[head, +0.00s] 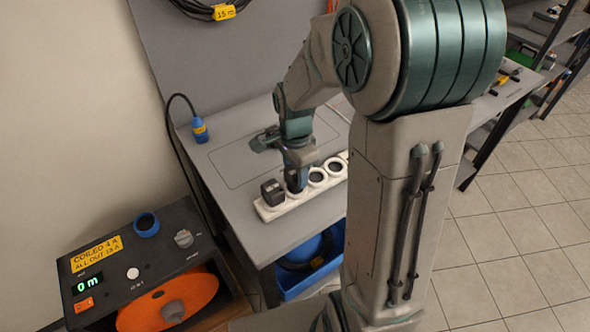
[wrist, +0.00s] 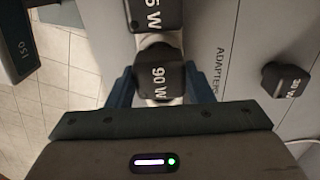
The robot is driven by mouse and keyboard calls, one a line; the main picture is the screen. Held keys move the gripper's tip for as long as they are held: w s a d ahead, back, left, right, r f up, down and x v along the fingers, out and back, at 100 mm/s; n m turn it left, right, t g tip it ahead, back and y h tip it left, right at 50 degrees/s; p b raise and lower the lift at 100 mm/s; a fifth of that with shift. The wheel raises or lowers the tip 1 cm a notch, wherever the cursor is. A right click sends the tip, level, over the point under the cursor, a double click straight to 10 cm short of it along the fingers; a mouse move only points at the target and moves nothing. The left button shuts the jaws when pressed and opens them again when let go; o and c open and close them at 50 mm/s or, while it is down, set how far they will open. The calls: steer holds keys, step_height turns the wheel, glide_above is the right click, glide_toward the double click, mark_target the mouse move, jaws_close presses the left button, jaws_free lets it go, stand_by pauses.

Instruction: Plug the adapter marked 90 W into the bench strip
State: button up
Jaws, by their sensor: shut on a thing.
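The black adapter marked 90 W (wrist: 158,78) sits between my gripper's two fingers in the wrist view. My gripper (wrist: 160,90) is shut on it, one finger on each side. In the head view my gripper (head: 295,182) points down at the white bench strip (head: 268,213) and hides most of the adapter. The adapter is over a socket; I cannot tell whether it is fully seated. Another black adapter (head: 272,191) stands in the strip's left end socket; its label, ending in "5 W", is cut off in the wrist view (wrist: 154,15). Round sockets to the right are empty.
An adapter that seems marked 30 W (wrist: 288,80) lies on the bench by the word ADAPTERS. A blue connector (head: 200,131) with a black cable stands at the bench's back left. An orange cable reel box (head: 165,300) is at front left, a blue bin (head: 300,288) below the bench.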

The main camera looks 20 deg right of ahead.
steer(key=shift+f+b, duration=0.65)
steer(key=shift+f, duration=0.1)
stand_by(0.4)
steer(key=o, duration=1.7)
steer(key=shift+r+p, duration=3.3)
steer(key=shift+r, duration=1.25)
